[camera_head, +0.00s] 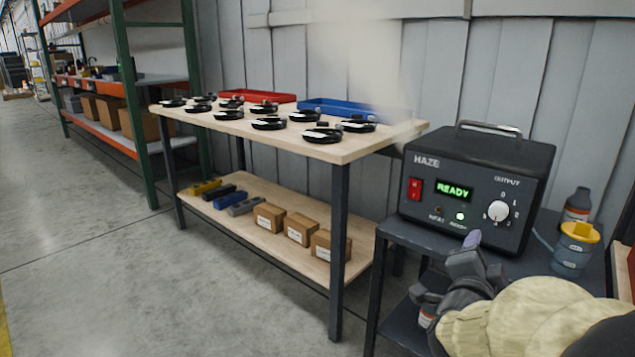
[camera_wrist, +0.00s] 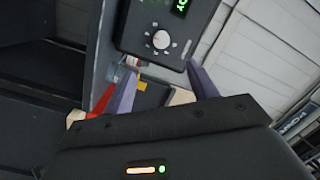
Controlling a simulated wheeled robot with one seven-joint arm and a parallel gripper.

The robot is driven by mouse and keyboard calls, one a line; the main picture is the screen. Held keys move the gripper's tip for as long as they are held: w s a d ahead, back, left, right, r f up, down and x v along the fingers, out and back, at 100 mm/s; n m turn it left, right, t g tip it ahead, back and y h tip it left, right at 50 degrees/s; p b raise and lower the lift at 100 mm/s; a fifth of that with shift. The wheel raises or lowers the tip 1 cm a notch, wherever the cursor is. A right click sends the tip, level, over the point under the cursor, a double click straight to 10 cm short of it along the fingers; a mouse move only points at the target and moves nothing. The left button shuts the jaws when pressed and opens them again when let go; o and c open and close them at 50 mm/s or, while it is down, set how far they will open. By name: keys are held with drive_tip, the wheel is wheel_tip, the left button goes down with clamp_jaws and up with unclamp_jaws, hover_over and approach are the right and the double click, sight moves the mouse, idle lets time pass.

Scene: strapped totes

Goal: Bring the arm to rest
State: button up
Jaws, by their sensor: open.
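My gripper (camera_head: 447,268) is at the lower right of the head view, in front of the dark stand (camera_head: 402,240) that carries the haze machine (camera_head: 470,205). Its two fingers are spread apart and nothing shows between them in the grip. In the wrist view my gripper (camera_wrist: 163,90) also has its fingers apart, with the machine's dial (camera_wrist: 161,40) beyond them. My forearm, in a pale cover, runs off the lower right corner of the head view.
Floor at left is clear.

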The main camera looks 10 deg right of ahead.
drive_tip(key=w+a+f+n+g+y+p, duration=0.1)
drive_tip(key=w+a+f+n+y+p, duration=0.1)
drive_tip(key=a+n+y+p, duration=0.3)
drive_tip(key=w+a+f+n+g+y+p, duration=0.1)
drive_tip(key=a+f+n+y+p, duration=0.15)
drive_tip(key=a+n+y, duration=0.35)
drive_tip(key=s+a+n+g+y+p, duration=0.1)
drive_tip(key=s+a+n+g+p, duration=0.8)
drive_tip(key=s+a+p, duration=0.1)
wheel_tip(320, 180, up, 36)
drive_tip(key=p, duration=3.6)
drive_tip(key=shift+r+m, duration=0.15)
drive_tip(key=shift+m, duration=0.15)
drive_tip(key=shift+s+a, duration=0.1)
